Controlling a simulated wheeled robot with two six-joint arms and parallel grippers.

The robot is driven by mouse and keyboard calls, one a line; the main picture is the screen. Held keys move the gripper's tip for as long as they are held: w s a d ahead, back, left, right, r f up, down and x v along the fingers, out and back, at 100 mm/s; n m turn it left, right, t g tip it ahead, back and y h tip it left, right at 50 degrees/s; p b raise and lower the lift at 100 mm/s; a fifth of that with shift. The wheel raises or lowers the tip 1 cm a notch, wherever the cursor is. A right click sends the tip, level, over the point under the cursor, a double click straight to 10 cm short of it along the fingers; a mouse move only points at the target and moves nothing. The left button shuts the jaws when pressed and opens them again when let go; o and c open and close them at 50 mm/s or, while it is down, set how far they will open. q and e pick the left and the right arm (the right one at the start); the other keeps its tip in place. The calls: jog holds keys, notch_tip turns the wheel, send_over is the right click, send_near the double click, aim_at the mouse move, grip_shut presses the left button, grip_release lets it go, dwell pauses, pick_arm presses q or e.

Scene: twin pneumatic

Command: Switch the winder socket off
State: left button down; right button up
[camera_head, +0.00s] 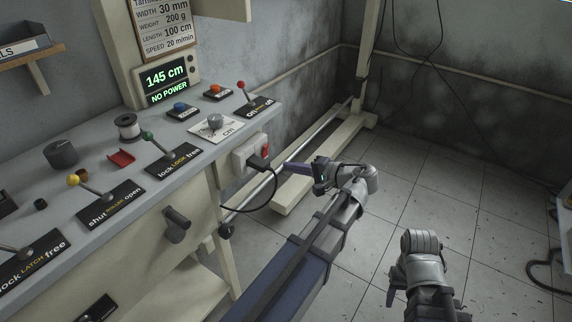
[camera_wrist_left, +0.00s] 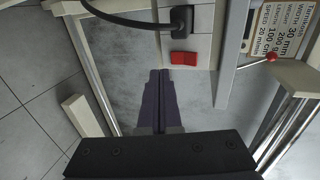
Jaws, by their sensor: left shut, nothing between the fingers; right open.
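The winder socket (camera_head: 243,158) is a pale box on the front side of the bench, with a red rocker switch (camera_head: 265,149) and a black plug (camera_head: 259,163) in it. In the left wrist view, the red switch (camera_wrist_left: 183,58) lies just ahead and slightly right of the fingertips, below the plug (camera_wrist_left: 181,22). My left gripper (camera_head: 284,167) is shut and empty, its purple fingers pointing at the socket. The fingers (camera_wrist_left: 160,72) end close to the switch; I cannot tell whether they touch.
The display (camera_head: 167,78) reads 145 cm and NO POWER. Several levers, buttons and a spool (camera_head: 127,126) stand on the bench top. The plug's black cable (camera_head: 262,205) loops below the socket. A pale frame foot (camera_head: 284,207) stands on the floor beyond my left arm.

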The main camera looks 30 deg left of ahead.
pick_arm(q)
jog(key=d, duration=0.7)
jog(key=shift+s+d, duration=0.15)
jog(key=shift+s, duration=0.15)
jog(key=s+d+f+m+g+h, duration=0.1)
jog(key=s+d+f+m+h, duration=0.1)
jog(key=s+d+f+h, duration=0.7)
jog(key=s+d+f+m+h, duration=0.1)
jog(key=s+d+f+h, duration=0.3)
jog(key=s+d+f, duration=0.45)
notch_tip(320, 180, up, 29)
jog(key=w+d+p, duration=0.2)
jog(key=w+p, duration=0.1)
jog(key=p, duration=2.4)
jog(key=shift+d+f+h, duration=0.2)
jog(key=shift+h, duration=0.1)
